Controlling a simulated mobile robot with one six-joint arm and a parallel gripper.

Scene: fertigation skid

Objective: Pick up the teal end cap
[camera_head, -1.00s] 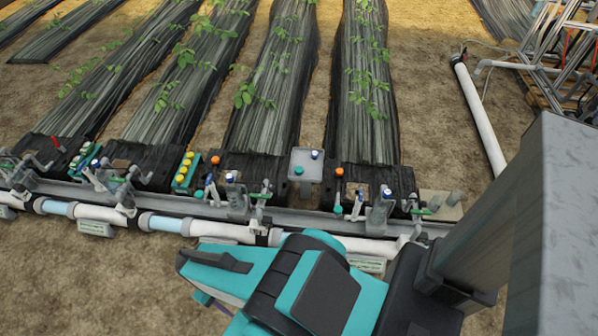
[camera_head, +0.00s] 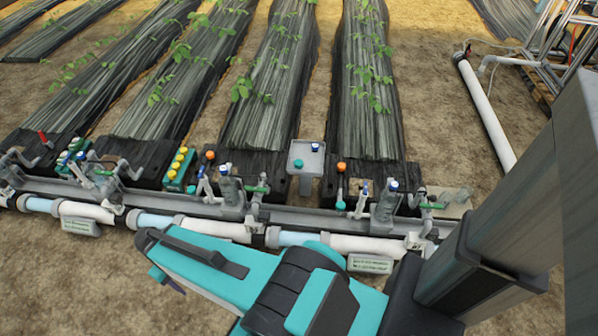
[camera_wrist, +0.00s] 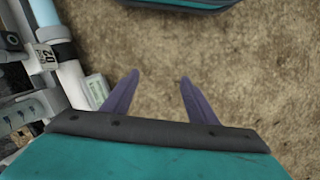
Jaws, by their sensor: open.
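A small teal end cap (camera_head: 298,163) sits on the square grey tray (camera_head: 308,178), beside a blue cap (camera_head: 315,147). Another teal piece (camera_head: 341,205) shows lower right, by the valves; I cannot tell whether it is a like cap. My teal arm reaches left in front of the pipe, below the tray in the picture. My gripper (camera_wrist: 160,80) shows in the wrist view as two purple fingers, apart, with only bare soil between them. No end cap shows in the wrist view.
A white and clear pipe (camera_head: 215,230) runs along the front, with valves and fittings (camera_head: 232,190) above it. A teal rack of yellow caps (camera_head: 178,168) stands left of the tray. Orange caps (camera_head: 341,167) top nearby fittings. Open soil (camera_head: 60,290) lies at front left.

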